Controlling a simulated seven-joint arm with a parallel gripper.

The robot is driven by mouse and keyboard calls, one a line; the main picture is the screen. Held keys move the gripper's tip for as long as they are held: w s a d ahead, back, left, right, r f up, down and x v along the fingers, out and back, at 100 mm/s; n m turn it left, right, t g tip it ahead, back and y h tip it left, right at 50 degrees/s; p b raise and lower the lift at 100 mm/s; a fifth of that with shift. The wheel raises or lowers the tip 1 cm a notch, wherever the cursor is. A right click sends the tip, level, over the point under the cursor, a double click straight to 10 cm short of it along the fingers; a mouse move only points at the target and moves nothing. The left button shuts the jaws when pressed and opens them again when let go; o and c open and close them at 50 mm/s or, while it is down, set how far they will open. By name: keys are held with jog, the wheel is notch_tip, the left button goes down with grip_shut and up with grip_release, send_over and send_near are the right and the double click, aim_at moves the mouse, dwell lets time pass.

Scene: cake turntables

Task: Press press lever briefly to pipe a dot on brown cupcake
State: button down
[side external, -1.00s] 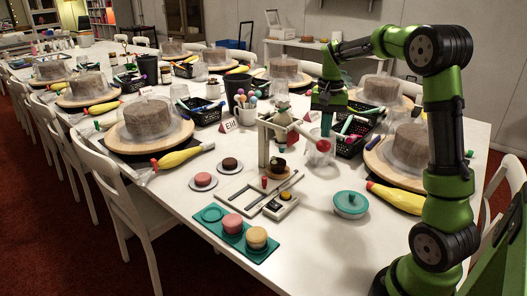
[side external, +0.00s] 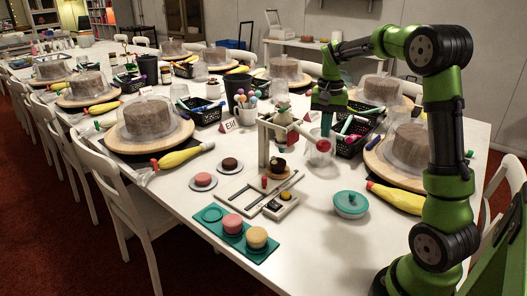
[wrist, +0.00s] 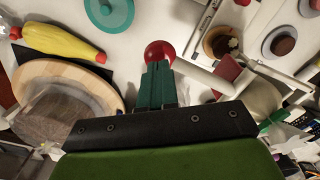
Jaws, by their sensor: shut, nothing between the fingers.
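The press lever is a pale arm ending in a red ball knob (side external: 323,146). The knob also shows in the wrist view (wrist: 160,52), right at my fingertips. My gripper (side external: 327,130) is shut and empty, pointing down just above or against the knob; I cannot tell whether it touches. The brown cupcake (side external: 278,167) sits under the press head on the cream press stand (side external: 262,150). In the wrist view the brown cupcake (wrist: 218,41) has a small pale blob over its top; I cannot tell if it is icing or the nozzle tip.
Pink and dark cakes on small plates (side external: 203,180) stand left of the press. A teal tray (side external: 225,238) holds pink and yellow cakes in front. A teal lidded dish (side external: 351,204) and a yellow piping bag (side external: 396,198) lie to the right. A black basket (side external: 352,146) is behind the gripper.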

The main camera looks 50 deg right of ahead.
aim_at(324, 142)
jog(key=shift+f, duration=2.6)
notch_tip(324, 142, up, 9)
jog(key=shift+r, duration=0.15)
dwell(0.3)
